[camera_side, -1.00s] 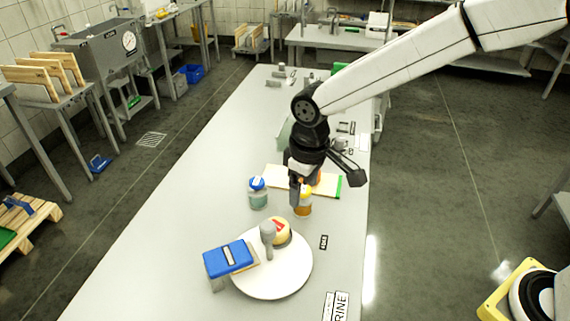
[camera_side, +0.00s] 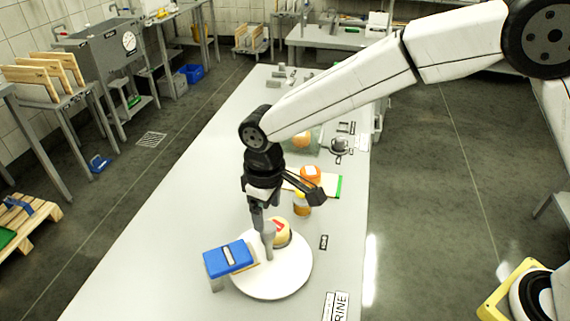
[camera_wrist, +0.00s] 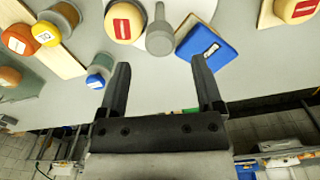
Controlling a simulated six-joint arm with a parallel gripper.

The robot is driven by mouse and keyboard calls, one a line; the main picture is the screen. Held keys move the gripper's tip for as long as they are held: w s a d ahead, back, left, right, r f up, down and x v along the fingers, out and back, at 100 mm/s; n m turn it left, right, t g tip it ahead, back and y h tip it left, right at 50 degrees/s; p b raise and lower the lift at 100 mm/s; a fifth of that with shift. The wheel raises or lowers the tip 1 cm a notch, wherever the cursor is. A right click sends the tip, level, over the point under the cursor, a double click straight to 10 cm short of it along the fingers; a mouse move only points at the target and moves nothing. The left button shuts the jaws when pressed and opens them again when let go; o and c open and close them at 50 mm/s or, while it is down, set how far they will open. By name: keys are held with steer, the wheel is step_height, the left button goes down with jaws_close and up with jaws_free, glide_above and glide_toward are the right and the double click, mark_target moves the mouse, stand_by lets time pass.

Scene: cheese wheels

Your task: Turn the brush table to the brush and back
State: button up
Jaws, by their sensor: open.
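The brush table is a round white turntable (camera_side: 285,278) near the front of the bench; part of it shows at the top of the wrist view (camera_wrist: 192,8). A yellow cheese wheel with a red label (camera_side: 284,234) sits on it, also in the wrist view (camera_wrist: 123,22). A grey upright peg (camera_side: 269,246) stands by the cheese; in the wrist view (camera_wrist: 160,40) it lies beyond and between my fingertips. The blue-topped brush (camera_side: 228,257) is at the table's left edge, also in the wrist view (camera_wrist: 208,47). My gripper (camera_side: 262,222) is open and empty, close to the peg.
A jar with a yellow lid (camera_side: 302,207) stands behind the turntable. A blue-lidded jar (camera_wrist: 97,78) is near my left finger in the wrist view; my gripper hides it in the side view. An orange cheese (camera_side: 311,174) rests on a board (camera_side: 330,188) farther back.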

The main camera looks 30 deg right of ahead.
mark_target(268, 225)
steer(key=shift+f, duration=2.6)
jaws_close()
